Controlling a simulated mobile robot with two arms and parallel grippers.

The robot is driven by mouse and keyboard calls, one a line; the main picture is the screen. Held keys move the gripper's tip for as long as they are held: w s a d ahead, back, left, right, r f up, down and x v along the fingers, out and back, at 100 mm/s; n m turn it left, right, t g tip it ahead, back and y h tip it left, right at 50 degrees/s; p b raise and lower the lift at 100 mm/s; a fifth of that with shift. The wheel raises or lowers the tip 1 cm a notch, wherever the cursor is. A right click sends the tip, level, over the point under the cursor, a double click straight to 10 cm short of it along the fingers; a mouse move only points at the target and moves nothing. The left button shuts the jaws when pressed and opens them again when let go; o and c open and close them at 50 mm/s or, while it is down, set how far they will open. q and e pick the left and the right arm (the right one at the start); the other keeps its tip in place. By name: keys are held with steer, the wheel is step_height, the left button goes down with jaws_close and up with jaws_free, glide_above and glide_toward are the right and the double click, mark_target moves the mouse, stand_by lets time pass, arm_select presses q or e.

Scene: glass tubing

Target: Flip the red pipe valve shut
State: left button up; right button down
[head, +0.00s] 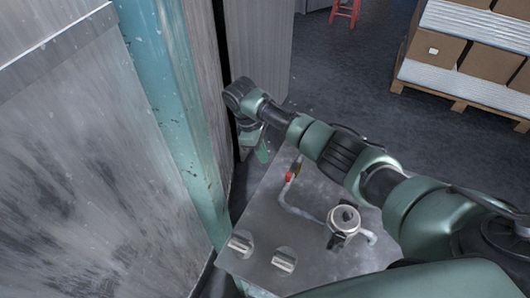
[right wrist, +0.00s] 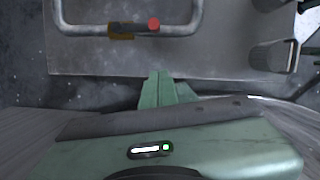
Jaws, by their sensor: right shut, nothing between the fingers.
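The red valve (head: 288,176) sits on a bent grey pipe (head: 293,209) that runs over a metal panel, near the panel's far edge. In the right wrist view the red valve part (right wrist: 154,24) stands at the right end of a brownish fitting (right wrist: 122,30) on the grey pipe (right wrist: 72,30). My right gripper (head: 262,154) is shut and empty, beyond and left of the valve in the head view. Its closed fingers (right wrist: 160,78) show apart from the valve in the right wrist view. My left gripper is not in view.
The metal panel (head: 262,215) also carries a round gauge-like part (head: 344,218) and two knobs (head: 284,260). A tall worn wall with a teal post (head: 180,120) stands close on the left. Boxes on a pallet (head: 490,62) and a red stool (head: 345,12) stand farther back on open floor.

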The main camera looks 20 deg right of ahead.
mark_target(292, 170)
steer(key=s+d+f+p, duration=0.2)
steer(key=s+d+f, duration=0.1)
steer(key=f, duration=0.3)
steer(key=shift+s+d+f, duration=0.2)
steer(key=shift+d, duration=0.55)
steer(key=shift+s, duration=0.1)
